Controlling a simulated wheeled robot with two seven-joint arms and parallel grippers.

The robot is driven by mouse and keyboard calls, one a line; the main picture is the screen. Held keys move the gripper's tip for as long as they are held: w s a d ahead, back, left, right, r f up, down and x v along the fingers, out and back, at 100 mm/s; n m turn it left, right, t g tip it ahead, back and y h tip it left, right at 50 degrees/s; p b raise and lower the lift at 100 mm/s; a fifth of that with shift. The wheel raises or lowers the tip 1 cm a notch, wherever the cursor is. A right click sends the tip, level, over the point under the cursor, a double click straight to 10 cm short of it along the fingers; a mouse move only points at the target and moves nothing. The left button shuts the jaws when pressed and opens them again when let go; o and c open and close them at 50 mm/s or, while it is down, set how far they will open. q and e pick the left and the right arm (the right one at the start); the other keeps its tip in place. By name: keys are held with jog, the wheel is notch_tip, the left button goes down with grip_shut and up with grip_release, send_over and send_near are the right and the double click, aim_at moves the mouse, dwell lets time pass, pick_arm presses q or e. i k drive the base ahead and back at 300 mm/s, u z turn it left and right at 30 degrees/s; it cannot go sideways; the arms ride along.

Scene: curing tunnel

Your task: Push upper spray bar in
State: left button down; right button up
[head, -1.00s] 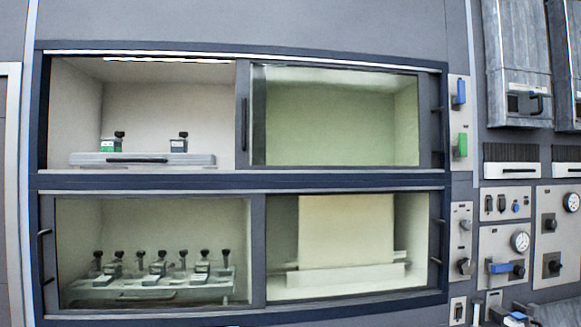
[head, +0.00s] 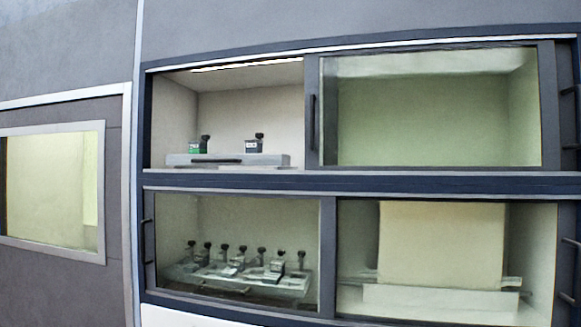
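The upper spray bar (head: 228,161) is a pale grey bar with a dark handle along its front, low in the upper left opening of the cabinet. Two small clamp-like blocks with black knobs stand on it, a green-marked one (head: 199,145) at left and a grey one (head: 255,144) at right. No glass shows in front of it; the sliding pane (head: 430,110) covers the right half of the upper bay. Neither gripper is in view.
The lower bay holds a similar bar (head: 240,277) with several knobbed blocks behind glass, and a cream panel (head: 440,245) on the right. Vertical handles (head: 312,122) stand out from the pane frames. A grey wall with a window (head: 52,190) lies to the left.

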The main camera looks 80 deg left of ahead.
aim_at(224, 160)
jog(key=i, duration=0.65)
jog(key=u, duration=1.95)
